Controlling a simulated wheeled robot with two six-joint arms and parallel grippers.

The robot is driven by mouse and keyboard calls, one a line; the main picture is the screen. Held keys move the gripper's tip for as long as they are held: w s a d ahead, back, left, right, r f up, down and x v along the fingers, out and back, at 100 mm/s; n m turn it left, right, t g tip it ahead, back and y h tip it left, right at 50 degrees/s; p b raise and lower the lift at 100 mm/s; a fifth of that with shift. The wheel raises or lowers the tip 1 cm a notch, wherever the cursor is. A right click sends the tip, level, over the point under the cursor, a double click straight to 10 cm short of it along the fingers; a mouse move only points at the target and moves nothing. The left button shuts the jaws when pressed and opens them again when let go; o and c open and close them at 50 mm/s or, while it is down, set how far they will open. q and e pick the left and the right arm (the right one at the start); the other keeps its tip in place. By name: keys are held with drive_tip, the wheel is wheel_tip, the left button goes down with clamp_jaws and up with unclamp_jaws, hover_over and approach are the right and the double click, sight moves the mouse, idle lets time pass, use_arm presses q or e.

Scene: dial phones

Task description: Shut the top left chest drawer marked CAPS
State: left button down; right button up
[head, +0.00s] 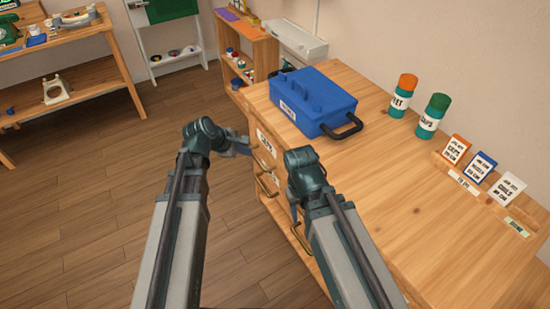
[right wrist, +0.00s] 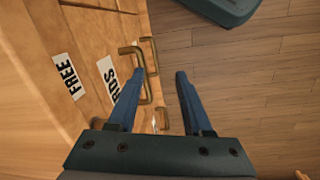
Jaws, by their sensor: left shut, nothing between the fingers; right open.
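The chest (head: 370,171) is light wood, its drawer fronts facing left. The drawer marked CAPS (head: 265,143) is at the top left of its front; it looks about flush, but a small gap cannot be ruled out. My left gripper (head: 244,146) is shut and empty, its tips at or very near that drawer's front; contact cannot be told. My right gripper (right wrist: 158,85) is open and empty beside the lower drawer fronts, its fingers near brass handles (right wrist: 146,75). In the head view it is mostly hidden behind its own wrist.
A blue toolbox (head: 315,98) stands on the chest top near the drawers. Orange-lidded (head: 402,95) and green (head: 433,115) canisters and several small cards (head: 480,168) are further back. A low shelf (head: 262,55) stands beyond the chest.

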use_arm(q)
drive_tip(key=s+n+h, duration=0.2)
drive_tip(key=n, duration=0.3)
drive_tip(key=n+b, duration=0.3)
drive_tip(key=b, duration=0.5)
approach(283, 155)
drive_tip(key=s+x, duration=0.1)
drive_tip(key=x, duration=0.5)
drive_tip(key=shift+d+f+g, duration=0.25)
drive_tip(key=shift+f+g, duration=0.05)
drive_tip(key=shift+f, duration=0.25)
drive_tip(key=shift+w+d, duration=0.7)
drive_tip(key=shift+d, duration=0.3)
drive_tip(key=shift+a, duration=0.1)
